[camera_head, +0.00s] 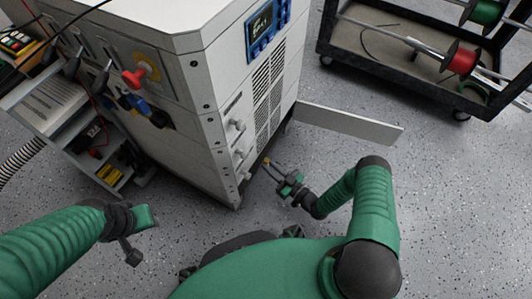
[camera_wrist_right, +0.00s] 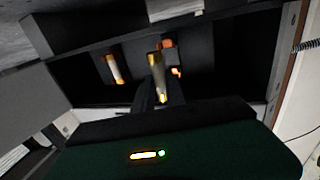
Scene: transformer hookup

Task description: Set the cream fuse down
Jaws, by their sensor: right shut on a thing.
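My right gripper (camera_head: 270,168) reaches down to the low opening at the cabinet's right side, beside the lowered door panel. In the right wrist view it is shut on the cream fuse (camera_wrist_right: 156,66), a small pale cylinder with brass-coloured ends. The fuse stands out from the fingers toward the dark compartment (camera_wrist_right: 205,60). A small bit of it shows at the fingertips in the head view (camera_head: 266,161). Whether it touches anything inside cannot be told. My left gripper (camera_head: 132,250) hangs over bare floor at the left, and its fingers are unclear.
A second pale fuse with copper ends (camera_wrist_right: 114,68) sits left of the held one. A copper-coloured clip (camera_wrist_right: 174,70) is just right. The open door panel (camera_head: 350,124) juts out from the cabinet (camera_head: 225,110). A spool cart (camera_head: 410,60) stands at the back right.

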